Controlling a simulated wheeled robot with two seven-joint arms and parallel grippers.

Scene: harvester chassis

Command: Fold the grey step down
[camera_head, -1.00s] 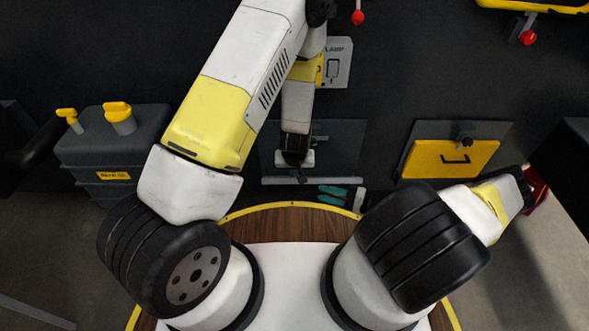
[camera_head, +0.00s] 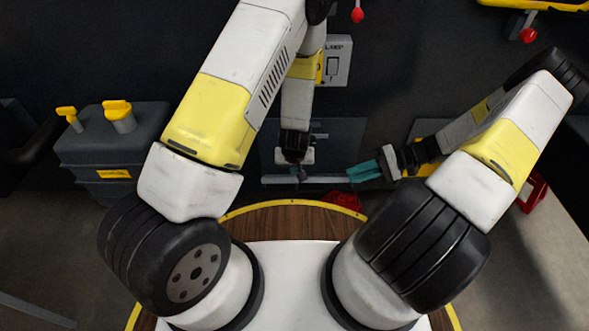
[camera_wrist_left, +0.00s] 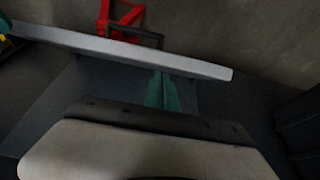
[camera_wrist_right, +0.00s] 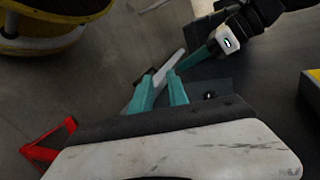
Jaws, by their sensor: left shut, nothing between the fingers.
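The grey step (camera_head: 338,180) shows in the head view as a light narrow strip in front of a dark grey plate (camera_head: 345,140). In the left wrist view the step (camera_wrist_left: 130,50) is a pale slab crossing the picture. My left gripper (camera_head: 298,174) is at the step; its teal fingers (camera_wrist_left: 162,80) are together, with tips close under the slab's edge. My right gripper (camera_head: 354,173) is at the step's right end. In the right wrist view its teal fingers (camera_wrist_right: 161,76) are apart, with the step's end (camera_wrist_right: 172,65) near the tips. Contact is unclear.
A yellow panel (camera_head: 424,128) is partly hidden behind my right arm. A lamp switch (camera_head: 338,62) is on the dark wall above. A dark box with yellow taps (camera_head: 118,112) stands at left. A red object (camera_head: 345,200) lies below the step; another red one (camera_head: 535,190) is at right.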

